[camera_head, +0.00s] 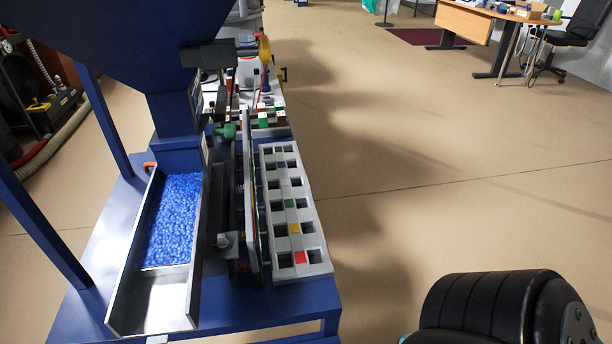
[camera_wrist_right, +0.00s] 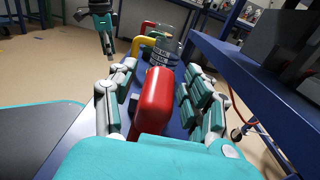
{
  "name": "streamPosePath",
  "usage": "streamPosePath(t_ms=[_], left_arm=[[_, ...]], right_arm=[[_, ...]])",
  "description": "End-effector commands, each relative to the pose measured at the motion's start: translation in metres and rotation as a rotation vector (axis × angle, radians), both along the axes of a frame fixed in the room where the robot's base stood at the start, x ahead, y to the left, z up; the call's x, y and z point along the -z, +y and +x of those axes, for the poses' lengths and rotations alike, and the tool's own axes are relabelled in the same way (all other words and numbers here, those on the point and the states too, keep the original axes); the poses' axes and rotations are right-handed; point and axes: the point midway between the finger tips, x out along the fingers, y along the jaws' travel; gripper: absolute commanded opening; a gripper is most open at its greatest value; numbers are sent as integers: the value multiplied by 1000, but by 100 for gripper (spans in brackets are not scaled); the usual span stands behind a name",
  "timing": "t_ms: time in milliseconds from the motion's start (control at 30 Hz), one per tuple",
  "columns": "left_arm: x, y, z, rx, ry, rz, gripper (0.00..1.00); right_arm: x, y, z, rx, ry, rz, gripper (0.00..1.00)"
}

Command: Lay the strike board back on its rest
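In the right wrist view, my right gripper (camera_wrist_right: 158,85) is open, its teal and grey fingers on both sides of a red, rounded handle-like piece (camera_wrist_right: 155,98). Gaps show between the fingers and the red piece. I cannot tell if it belongs to the strike board. A teal and dark gripper-like part (camera_wrist_right: 103,25), apparently my left gripper, hangs at the upper left of that view; its fingers are too small to judge. Neither gripper shows in the head view. I cannot single out the strike board or its rest there.
In the head view, a metal trough (camera_head: 160,295) holds blue pellets (camera_head: 174,222) below a blue hopper (camera_head: 130,35). A grey slotted rack (camera_head: 317,255) with coloured squares stands beside it. In the wrist view, a yellow handle (camera_wrist_right: 140,42) and grey cylinder (camera_wrist_right: 165,52) stand beyond the red piece.

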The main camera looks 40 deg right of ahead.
Motion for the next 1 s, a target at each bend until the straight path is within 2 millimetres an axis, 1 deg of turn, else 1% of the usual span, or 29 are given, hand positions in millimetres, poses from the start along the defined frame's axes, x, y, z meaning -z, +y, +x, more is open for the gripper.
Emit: streamPosePath(t_ms=[333,400,467,500,567,800,900,1000], left_arm=[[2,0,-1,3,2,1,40],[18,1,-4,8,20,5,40],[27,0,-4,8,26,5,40],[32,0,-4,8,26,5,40],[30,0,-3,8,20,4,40],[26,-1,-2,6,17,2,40],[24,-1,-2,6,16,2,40],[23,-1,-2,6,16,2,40]], right_arm=[[-3,0,0,0,0,0,50],[-7,0,0,0,0,0,50],[-11,0,0,0,0,0,50],[-11,-3,-2,1,2,-2,50],[-8,-17,-11,2,6,-3,50],[-9,-66,-42,2,4,-2,50],[-9,-81,-52,2,2,-2,50],[-10,-92,-59,1,1,-2,50]])
